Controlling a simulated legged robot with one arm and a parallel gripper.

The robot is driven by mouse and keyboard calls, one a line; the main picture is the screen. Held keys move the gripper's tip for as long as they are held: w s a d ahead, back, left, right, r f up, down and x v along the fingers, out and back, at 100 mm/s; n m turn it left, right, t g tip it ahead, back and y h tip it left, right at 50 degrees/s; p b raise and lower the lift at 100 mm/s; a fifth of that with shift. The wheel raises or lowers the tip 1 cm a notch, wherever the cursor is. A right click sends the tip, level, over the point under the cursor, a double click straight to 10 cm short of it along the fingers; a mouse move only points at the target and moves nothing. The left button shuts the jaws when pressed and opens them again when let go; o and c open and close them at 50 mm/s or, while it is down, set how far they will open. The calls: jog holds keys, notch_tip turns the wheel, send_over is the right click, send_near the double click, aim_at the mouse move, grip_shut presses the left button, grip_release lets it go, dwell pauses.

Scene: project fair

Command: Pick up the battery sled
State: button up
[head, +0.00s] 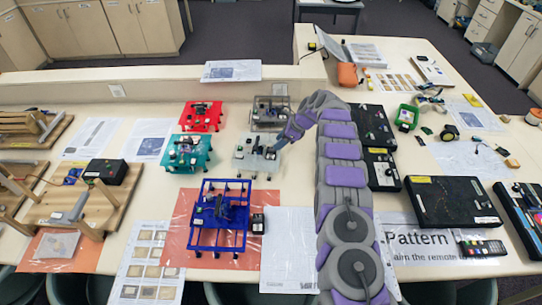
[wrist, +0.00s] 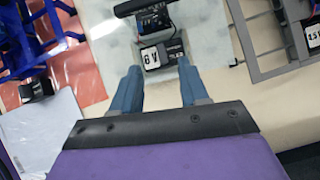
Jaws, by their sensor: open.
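I cannot tell for sure which part is named the battery sled. A black battery block marked 6 V (wrist: 161,54) sits on a pale, clear-looking platform (wrist: 105,57) with dark parts behind it. In the head view that platform (head: 243,164) stands mid-table. My gripper (wrist: 158,68) is open, its two blue fingers pointing at the block, one on each side of its near edge. Nothing is held. In the head view my gripper (head: 274,147) is over the right side of the platform, and my arm hides part of the area.
A blue frame (head: 217,215) stands on an orange sheet in front. A teal platform (head: 188,152), a red one (head: 201,115) and a grey frame (head: 270,112) stand around. Black cases (head: 450,200) lie to the right. A white sheet (head: 288,250) lies near the front edge.

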aim_at(271, 153)
jog(key=shift+x, duration=2.05)
jog(key=shift+w+a+f, duration=0.2)
jog(key=shift+w+f, duration=0.05)
jog(key=shift+f, duration=0.3)
grip_shut()
